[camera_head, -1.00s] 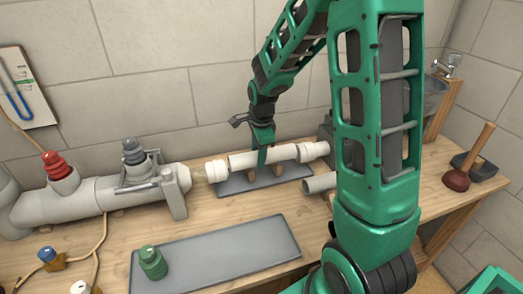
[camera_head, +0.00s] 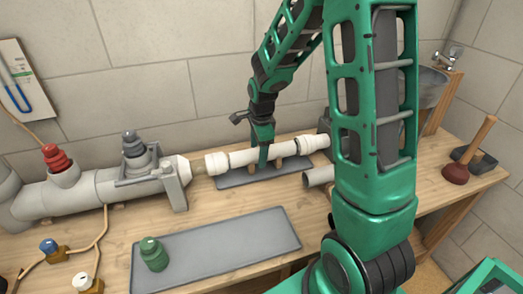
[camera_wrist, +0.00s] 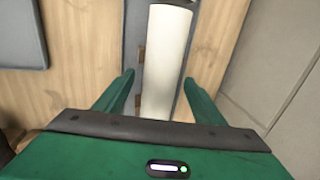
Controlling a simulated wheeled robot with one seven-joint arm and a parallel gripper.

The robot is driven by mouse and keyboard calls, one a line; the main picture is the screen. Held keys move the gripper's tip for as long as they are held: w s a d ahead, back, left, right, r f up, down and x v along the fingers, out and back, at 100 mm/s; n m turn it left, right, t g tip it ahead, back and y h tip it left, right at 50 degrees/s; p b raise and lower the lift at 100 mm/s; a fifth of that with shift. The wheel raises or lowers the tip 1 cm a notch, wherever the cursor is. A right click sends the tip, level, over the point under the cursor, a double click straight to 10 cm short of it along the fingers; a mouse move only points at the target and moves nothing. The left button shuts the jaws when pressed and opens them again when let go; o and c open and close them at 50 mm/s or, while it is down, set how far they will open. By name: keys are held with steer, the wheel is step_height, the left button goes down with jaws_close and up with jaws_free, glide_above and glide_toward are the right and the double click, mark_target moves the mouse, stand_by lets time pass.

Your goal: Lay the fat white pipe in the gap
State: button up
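In the wrist view the pipe (camera_wrist: 166,60) runs between my two fingers (camera_wrist: 158,85). The pipe's far side is hidden.
A grey pipe run (camera_head: 95,190) with a red cap (camera_head: 56,157) and a dark valve (camera_head: 133,145) stands left. A short grey pipe (camera_head: 318,176) lies right of the mat.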

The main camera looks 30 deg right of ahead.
steer(key=shift+r, duration=0.1)
steer(key=shift+r, duration=0.3)
steer(key=r, duration=0.4)
steer(key=s+r, duration=0.1)
steer(key=r, duration=0.1)
steer(key=shift+a, duration=0.2)
steer(key=shift+s+r, duration=0.2)
steer(key=shift+r, duration=0.3)
steer(key=shift+f, duration=0.1)
